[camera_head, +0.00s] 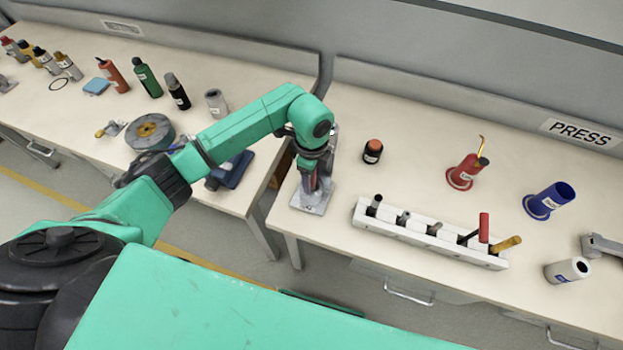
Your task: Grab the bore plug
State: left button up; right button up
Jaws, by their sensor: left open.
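A white rack block (420,240) on the right bench holds several small upright pieces: a dark plug (374,204), a grey one (403,217), a brownish one (434,229), a red-handled tool (484,228) and a tan-handled tool (506,244). I cannot tell which piece is the bore plug. My left gripper (309,184) points down over a metal press stand (313,200), left of the rack and apart from it. It is open. Its fingertips are small and partly hidden against the stand, where a reddish part shows. My right gripper is out of view.
A short dark bottle with an orange cap (373,150) stands behind the rack. A red cup (466,171), a blue cup (548,201) and a white cylinder (567,270) are to the right. The left bench holds bottles and a round metal part (150,133). A gap separates the benches.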

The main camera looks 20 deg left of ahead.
pick_arm(q)
grip_shut()
